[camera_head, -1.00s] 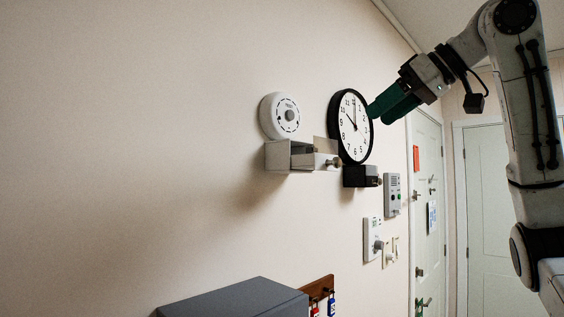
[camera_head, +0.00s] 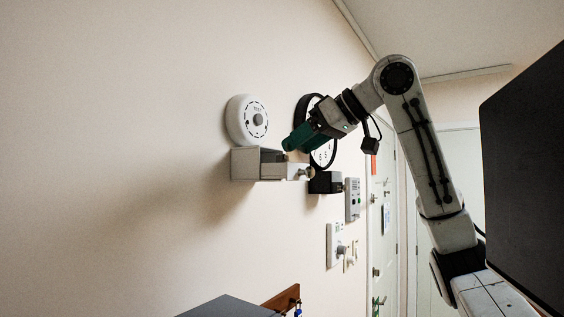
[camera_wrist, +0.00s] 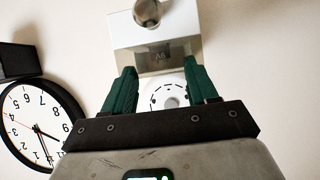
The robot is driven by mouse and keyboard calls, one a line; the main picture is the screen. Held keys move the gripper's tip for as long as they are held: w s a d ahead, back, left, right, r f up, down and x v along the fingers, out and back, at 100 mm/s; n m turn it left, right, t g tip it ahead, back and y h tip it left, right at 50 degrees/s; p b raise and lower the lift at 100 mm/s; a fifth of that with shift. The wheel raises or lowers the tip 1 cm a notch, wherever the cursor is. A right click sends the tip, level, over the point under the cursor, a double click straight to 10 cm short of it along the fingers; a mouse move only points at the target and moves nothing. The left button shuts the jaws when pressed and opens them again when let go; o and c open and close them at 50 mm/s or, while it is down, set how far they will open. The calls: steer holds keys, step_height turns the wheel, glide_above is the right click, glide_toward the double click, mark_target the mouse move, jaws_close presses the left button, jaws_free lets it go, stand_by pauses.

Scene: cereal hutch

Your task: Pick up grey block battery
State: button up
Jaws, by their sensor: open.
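A small grey block (camera_head: 273,157), which looks like the grey block battery, sits in the open drawer of a pale wall box (camera_head: 244,164). In the wrist view the grey block (camera_wrist: 158,57) bears a dark marking, perhaps letters, and lies just beyond my fingertips, roughly centred between them. My gripper (camera_head: 292,145) has green fingers, angled down and left, close above the drawer. In the wrist view my gripper (camera_wrist: 164,73) is open with nothing between the fingers. Whether a finger touches the block or drawer cannot be told.
The drawer front has a round knob (camera_wrist: 147,12). A white round wall device (camera_head: 247,120) sits just above the box. A black-rimmed clock (camera_wrist: 38,118) and a black box (camera_head: 325,182) are close by on the right in the head view. A dark panel (camera_head: 530,180) fills the right edge.

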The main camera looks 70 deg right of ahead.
steer(key=shift+p+x, duration=0.4)
steer(key=shift+x, duration=1.25)
jaws_close()
steer(key=shift+r, duration=0.2)
